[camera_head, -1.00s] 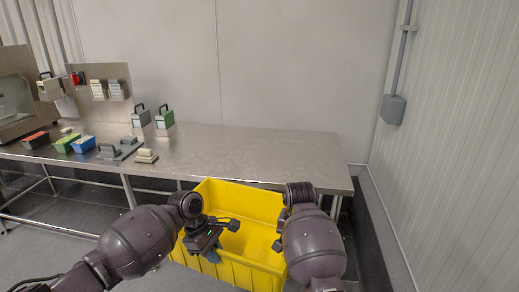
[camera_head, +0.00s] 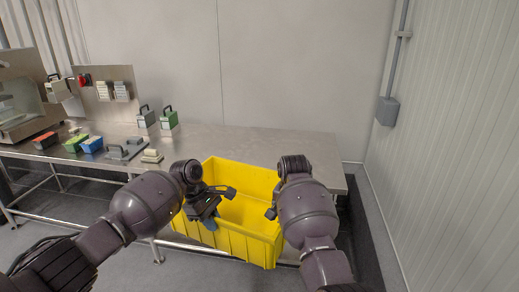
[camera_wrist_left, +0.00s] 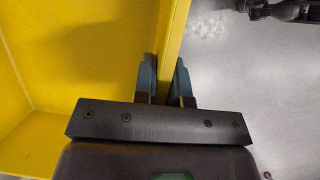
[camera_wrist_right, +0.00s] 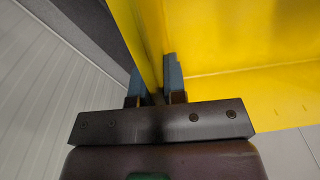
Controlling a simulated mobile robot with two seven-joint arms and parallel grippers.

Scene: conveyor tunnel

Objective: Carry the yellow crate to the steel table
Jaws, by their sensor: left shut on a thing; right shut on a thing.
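The yellow crate (camera_head: 247,247) is held between my two arms in front of the steel table (camera_head: 255,143), upright, and looks empty inside. My left gripper (camera_head: 212,220) is shut on the crate's left wall. The left wrist view shows that wall (camera_wrist_left: 172,35) between the fingers (camera_wrist_left: 164,85). My right gripper is shut on the opposite wall; the right wrist view shows its fingers (camera_wrist_right: 155,85) around the yellow wall (camera_wrist_right: 150,40). In the head view the right arm hides those fingers. The crate covers part of the table's front edge.
The table's right part is bare. Its left part holds green and blue bins (camera_head: 91,144), a red bin (camera_head: 46,140), handled grey blocks (camera_head: 125,149) and upright handled boxes (camera_head: 168,119). A ribbed wall (camera_head: 450,150) stands close on the right.

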